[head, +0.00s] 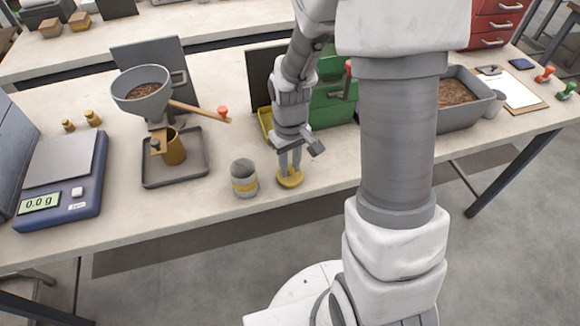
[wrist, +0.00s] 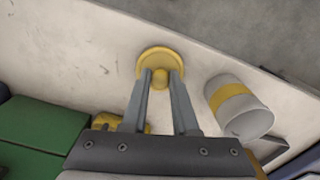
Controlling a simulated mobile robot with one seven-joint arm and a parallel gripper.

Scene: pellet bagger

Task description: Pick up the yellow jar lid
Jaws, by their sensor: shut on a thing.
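The yellow jar lid (head: 290,180) is a round disc with a knob, at the front edge of the table. It also shows in the wrist view (wrist: 161,60), with its knob between my fingertips. My gripper (head: 290,168) points down at it from above and is shut on the knob. I cannot tell whether the lid rests on the table or is just off it. A grey jar with a yellow band (head: 244,178) stands upright just left of the lid, apart from it; it also shows in the wrist view (wrist: 238,105).
Left of the jar is a grey tray (head: 190,178) with a brass cup (head: 174,148) under a pellet hopper (head: 142,90). A blue scale (head: 62,180) reads 0.0 g at far left. A green box (head: 333,100) stands behind my gripper, and a grey bin (head: 462,112) of pellets at right.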

